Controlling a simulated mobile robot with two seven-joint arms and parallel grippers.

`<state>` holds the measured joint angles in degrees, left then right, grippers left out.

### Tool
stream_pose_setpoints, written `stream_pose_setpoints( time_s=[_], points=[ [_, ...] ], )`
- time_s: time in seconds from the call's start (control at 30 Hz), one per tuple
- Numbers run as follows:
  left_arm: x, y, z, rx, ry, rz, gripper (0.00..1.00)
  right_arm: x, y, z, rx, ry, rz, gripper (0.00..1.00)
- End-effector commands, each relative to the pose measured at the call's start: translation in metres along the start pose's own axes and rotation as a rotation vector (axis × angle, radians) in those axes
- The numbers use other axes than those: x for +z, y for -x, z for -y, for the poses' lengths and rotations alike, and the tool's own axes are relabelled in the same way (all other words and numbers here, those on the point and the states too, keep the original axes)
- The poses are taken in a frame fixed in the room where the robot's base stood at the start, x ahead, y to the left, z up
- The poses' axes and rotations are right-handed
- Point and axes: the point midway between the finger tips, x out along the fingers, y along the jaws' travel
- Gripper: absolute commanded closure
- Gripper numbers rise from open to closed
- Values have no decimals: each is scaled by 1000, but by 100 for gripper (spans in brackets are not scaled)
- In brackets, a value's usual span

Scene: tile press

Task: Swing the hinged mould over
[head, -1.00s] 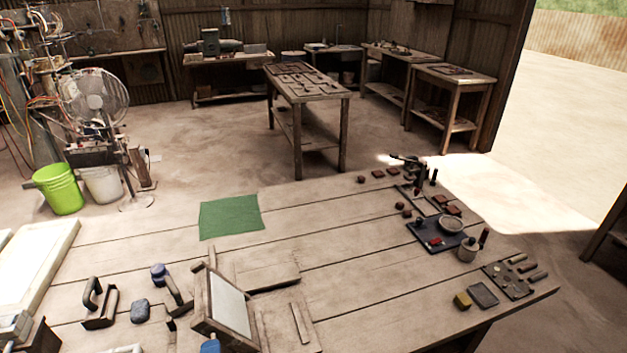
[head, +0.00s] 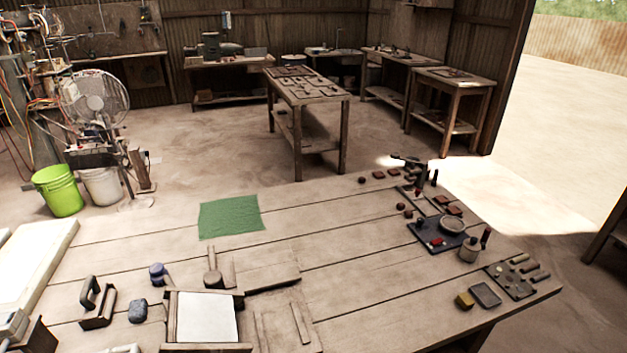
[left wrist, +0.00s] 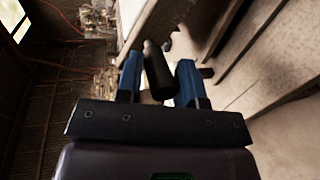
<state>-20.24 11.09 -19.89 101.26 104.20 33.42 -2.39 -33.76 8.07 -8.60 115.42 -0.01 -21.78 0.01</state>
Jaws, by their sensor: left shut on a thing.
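The hinged mould (head: 176,330) is at the front of the bench in the head view, a wooden frame around a white panel (head: 207,317). The panel faces up; I cannot tell whether the frame lies fully flat. A wooden base with strips (head: 285,325) lies beside it on the right. In the left wrist view, my left gripper's blue fingers (left wrist: 160,80) are on either side of a dark cylindrical handle (left wrist: 158,72) and shut on it. How the handle joins the mould is hidden. My left gripper is outside the head view. My right gripper is in neither view.
A mallet (head: 213,272) lies just behind the mould. A green cloth (head: 230,216) lies further back. The bench's middle is clear.

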Motion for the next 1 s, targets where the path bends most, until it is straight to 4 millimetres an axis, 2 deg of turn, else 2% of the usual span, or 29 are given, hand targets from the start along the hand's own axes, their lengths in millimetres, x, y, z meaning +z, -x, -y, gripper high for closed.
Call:
stream_pose_setpoints(
  time_s=[0.03, 0.1, 0.37, 0.7, 0.97, 1.0],
  points=[
    [3, 0, 12, -7, 2, 14, 78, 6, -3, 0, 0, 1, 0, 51],
    [0, -2, 16, -6, 5, 16, 78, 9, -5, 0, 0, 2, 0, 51],
    [-2, -4, 18, 0, 6, 17, 79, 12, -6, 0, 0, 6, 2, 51],
    [-18, -17, 54, 2, 5, 14, 78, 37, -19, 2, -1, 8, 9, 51],
    [-23, -19, 54, 7, 3, 7, 78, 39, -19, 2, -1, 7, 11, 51],
    [-24, -19, 54, 7, 3, 6, 64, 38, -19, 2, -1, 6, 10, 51]
  ],
)
